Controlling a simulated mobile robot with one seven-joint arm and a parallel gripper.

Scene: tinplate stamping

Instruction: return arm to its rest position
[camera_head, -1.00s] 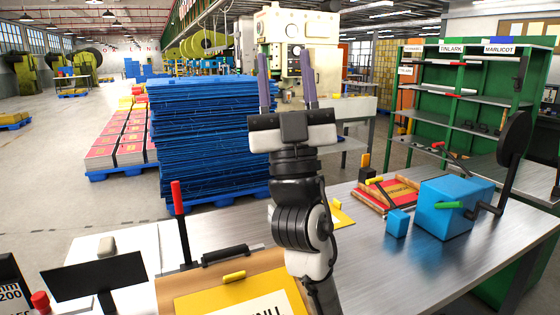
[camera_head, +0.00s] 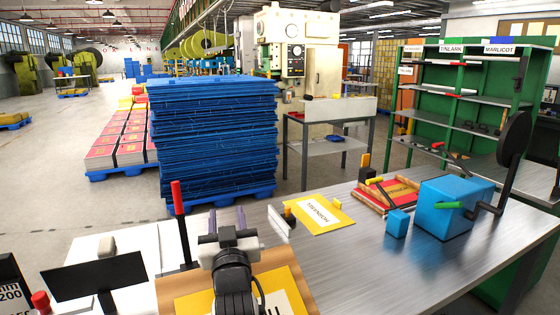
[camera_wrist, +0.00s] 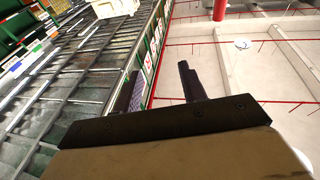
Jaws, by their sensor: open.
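My gripper (camera_head: 228,220) is low over the front of the metal workbench (camera_head: 340,262), in front of a yellow sheet on a tan board (camera_head: 284,286). Its two fingers point up and away, apart, with nothing between them. In the wrist view my gripper (camera_wrist: 165,90) shows its two dark fingers spread, with the ceiling and upper walls beyond. My arm hides part of the yellow sheet and its lettering.
A yellow labelled sheet (camera_head: 319,211), a red board (camera_head: 392,193), a small blue block (camera_head: 398,223) and a blue box with a crank (camera_head: 452,208) lie on the bench. A red-tipped post (camera_head: 178,222) stands left of my gripper. Stacked blue sheets (camera_head: 213,140) stand behind.

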